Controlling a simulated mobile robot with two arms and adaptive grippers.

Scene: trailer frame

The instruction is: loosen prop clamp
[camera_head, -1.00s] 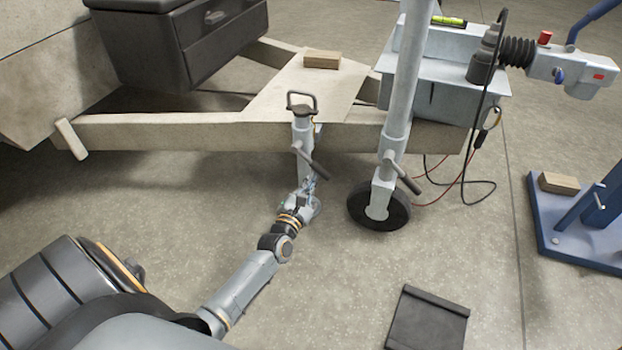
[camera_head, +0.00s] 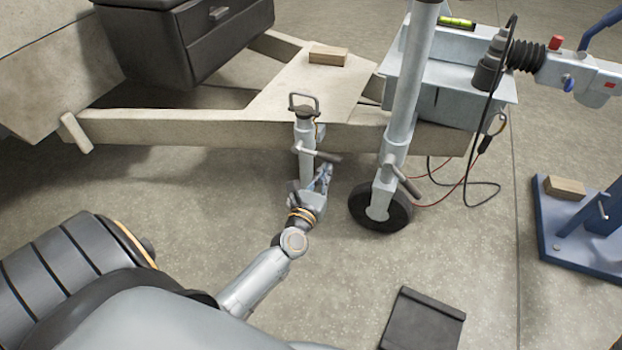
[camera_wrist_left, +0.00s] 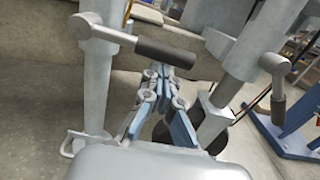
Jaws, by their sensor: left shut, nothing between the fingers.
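The prop (camera_head: 306,170) is a grey post with a loop handle on top, standing against the trailer frame. Its clamp lever (camera_head: 321,156) points right, almost level, and has a dark grip. In the left wrist view, the prop (camera_wrist_left: 97,85) is at left and the dark lever grip (camera_wrist_left: 165,53) crosses the upper middle. My left gripper (camera_head: 326,170) is shut and empty, just below the lever. Its blue-grey fingers also show in the left wrist view (camera_wrist_left: 161,78), close under the grip; I cannot tell whether they touch it.
The jockey wheel (camera_head: 380,207) and its post, with a similar lever (camera_head: 406,180), stand close to the right. The trailer frame (camera_head: 230,130) runs behind the prop. A dark plate (camera_head: 425,322) lies on the floor in front. A blue stand (camera_head: 585,235) is at far right.

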